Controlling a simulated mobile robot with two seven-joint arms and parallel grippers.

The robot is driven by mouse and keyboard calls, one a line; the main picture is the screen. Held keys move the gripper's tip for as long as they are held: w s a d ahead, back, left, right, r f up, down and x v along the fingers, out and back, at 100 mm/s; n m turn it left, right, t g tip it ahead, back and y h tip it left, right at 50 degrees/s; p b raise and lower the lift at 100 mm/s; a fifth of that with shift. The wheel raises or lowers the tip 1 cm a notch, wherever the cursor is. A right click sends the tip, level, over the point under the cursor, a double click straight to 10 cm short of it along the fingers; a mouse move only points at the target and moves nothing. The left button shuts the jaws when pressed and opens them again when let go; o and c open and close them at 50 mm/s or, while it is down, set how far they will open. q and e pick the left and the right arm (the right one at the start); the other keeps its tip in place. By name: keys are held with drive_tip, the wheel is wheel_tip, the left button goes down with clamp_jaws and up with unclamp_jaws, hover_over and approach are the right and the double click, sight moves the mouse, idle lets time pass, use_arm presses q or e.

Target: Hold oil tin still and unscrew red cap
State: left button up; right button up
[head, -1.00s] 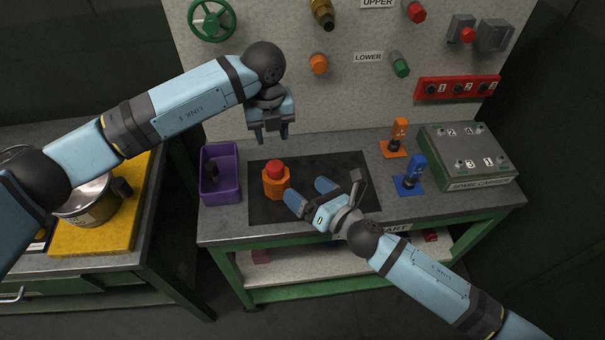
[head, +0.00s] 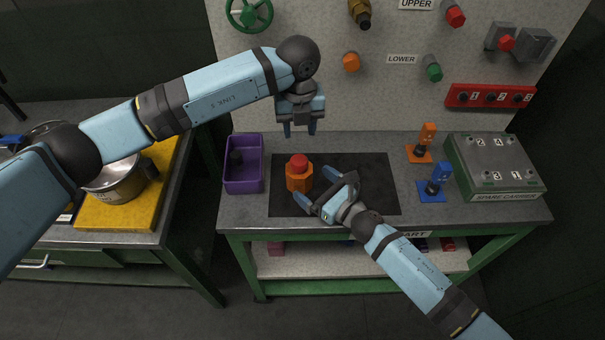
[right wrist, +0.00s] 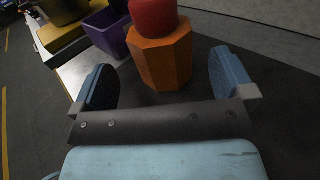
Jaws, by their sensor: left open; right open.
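The oil tin (head: 299,181) is an orange faceted container standing upright on the dark mat (head: 368,185). Its red cap (head: 299,161) sits on top. In the right wrist view the tin (right wrist: 160,62) and cap (right wrist: 153,17) are ahead of and between my right fingers, with the cap cut off by the top edge. My right gripper (head: 315,195) is open beside the tin, low over the mat; it also shows in the right wrist view (right wrist: 163,85). My left gripper (head: 300,132) is open and empty, pointing down above and behind the tin, apart from the cap.
A purple bin (head: 243,182) stands left of the mat. An orange stand (head: 420,152), a blue stand (head: 434,188) and a grey-green carrier box (head: 495,167) are to the right. The back panel (head: 400,85) carries several knobs. A pot (head: 118,184) sits on the left table.

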sight(309, 181)
drive_tip(key=x, duration=0.4)
drive_tip(key=shift+w+f, duration=0.1)
drive_tip(key=shift+f, duration=0.05)
drive_tip(key=shift+w+a, duration=0.25)
drive_tip(key=shift+a, duration=0.05)
